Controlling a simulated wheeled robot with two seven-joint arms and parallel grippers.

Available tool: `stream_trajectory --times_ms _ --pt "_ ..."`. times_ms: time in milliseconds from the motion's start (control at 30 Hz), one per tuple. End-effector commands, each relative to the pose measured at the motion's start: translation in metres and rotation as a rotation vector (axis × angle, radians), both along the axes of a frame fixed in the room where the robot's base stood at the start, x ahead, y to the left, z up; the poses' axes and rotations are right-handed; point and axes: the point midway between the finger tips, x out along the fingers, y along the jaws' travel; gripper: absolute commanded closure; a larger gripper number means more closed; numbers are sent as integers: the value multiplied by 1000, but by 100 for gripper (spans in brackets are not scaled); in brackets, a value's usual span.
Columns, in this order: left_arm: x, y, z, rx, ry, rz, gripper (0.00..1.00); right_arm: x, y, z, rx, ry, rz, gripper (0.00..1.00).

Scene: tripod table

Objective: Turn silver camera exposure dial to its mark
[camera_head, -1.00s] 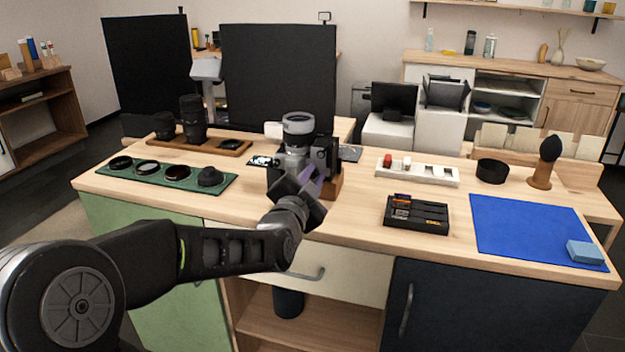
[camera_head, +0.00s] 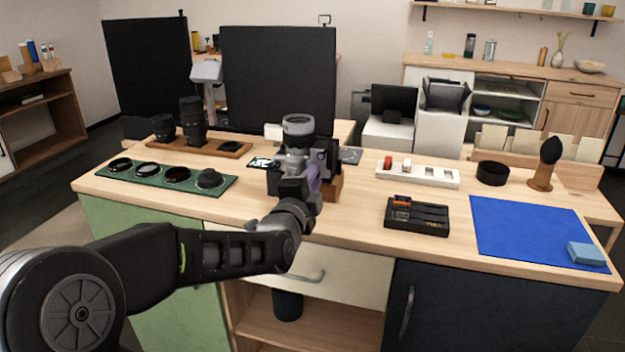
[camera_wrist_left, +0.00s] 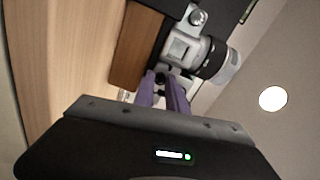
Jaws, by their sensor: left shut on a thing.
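The silver and black camera (camera_head: 297,158) stands on a wooden block at the back middle of the table, its large lens barrel uppermost. It also shows in the left wrist view (camera_wrist_left: 182,48), tilted in the picture. My left gripper (camera_head: 313,178) is at the near side of the camera, with its purple fingers against it. In the left wrist view my left gripper (camera_wrist_left: 162,82) is shut on a small dark part at the camera's edge, taken as the exposure dial. The fingers hide most of the dial, and I cannot make out its mark. My right gripper is not in view.
A green mat (camera_head: 130,178) with several round filters lies left of the camera, with a wooden lens tray (camera_head: 218,151) behind. A black tray (camera_head: 416,226), a white tray (camera_head: 440,181) and a blue mat (camera_head: 520,225) lie to the right. Bare tabletop lies between.

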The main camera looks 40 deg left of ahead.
Motion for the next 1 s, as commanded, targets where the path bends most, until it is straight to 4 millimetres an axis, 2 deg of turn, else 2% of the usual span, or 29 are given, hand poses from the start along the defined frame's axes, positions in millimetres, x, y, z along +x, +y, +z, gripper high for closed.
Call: stream_trajectory --times_ms 300,333,433,767,1000 --pt "0 0 -1 1 2 -1 100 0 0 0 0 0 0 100" --pt "0 0 -1 1 2 -1 82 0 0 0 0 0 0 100" --pt "0 0 -1 1 2 -1 74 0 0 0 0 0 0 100" --pt "-3 -1 0 1 0 0 74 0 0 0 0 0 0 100" --pt "-32 -11 1 3 -1 0 74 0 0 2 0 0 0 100"
